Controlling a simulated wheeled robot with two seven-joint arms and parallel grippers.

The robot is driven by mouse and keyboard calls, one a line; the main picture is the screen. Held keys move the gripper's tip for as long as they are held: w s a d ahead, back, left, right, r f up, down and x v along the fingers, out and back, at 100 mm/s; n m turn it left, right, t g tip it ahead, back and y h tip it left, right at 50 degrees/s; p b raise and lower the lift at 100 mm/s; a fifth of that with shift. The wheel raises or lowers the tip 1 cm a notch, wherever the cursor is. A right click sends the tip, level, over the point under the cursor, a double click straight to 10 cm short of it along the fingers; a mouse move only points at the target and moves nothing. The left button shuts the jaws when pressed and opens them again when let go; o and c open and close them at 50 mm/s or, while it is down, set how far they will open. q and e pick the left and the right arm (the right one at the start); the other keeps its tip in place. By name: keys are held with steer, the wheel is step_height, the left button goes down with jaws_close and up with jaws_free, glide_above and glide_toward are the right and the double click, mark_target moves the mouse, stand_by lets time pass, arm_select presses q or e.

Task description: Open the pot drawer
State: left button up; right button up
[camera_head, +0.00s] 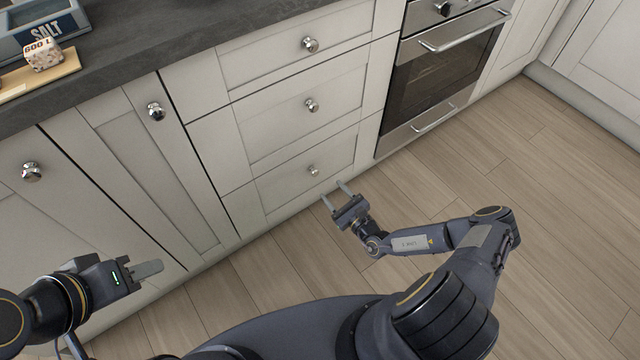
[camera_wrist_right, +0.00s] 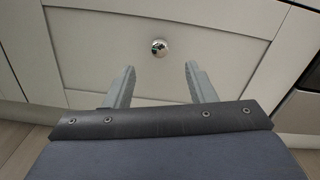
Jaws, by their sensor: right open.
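A stack of three cream drawers stands left of the oven, each with a round chrome knob. The bottom drawer (camera_head: 290,184) is shut, with its knob (camera_head: 313,170) near its middle. My right gripper (camera_head: 335,195) is open and empty, low in front of the bottom drawer. In the right wrist view, the knob (camera_wrist_right: 160,47) lies ahead of and between the two open fingers (camera_wrist_right: 159,80), apart from them. The middle drawer (camera_head: 300,110) and top drawer (camera_head: 300,48) are also shut. My left gripper (camera_head: 148,269) is at the lower left, before the cupboard doors; its finger opening cannot be made out.
An oven (camera_head: 440,70) with bar handles adjoins the drawers on the right. Cupboard doors (camera_head: 130,170) with knobs are at the left. The wooden floor (camera_head: 560,170) is clear.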

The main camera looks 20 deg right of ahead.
mark_target(317, 174)
steer(key=x, duration=0.2)
steer(key=b+x, duration=0.1)
steer(key=x, duration=0.1)
steer(key=b+x, duration=0.1)
steer(key=x, duration=0.1)
steer(key=shift+w+a+f, duration=0.15)
steer(key=shift+w+f, duration=0.2)
steer(key=shift+w+a+r, duration=0.1)
steer(key=shift+w+a, duration=0.05)
steer(key=shift+w, duration=0.25)
jaws_close()
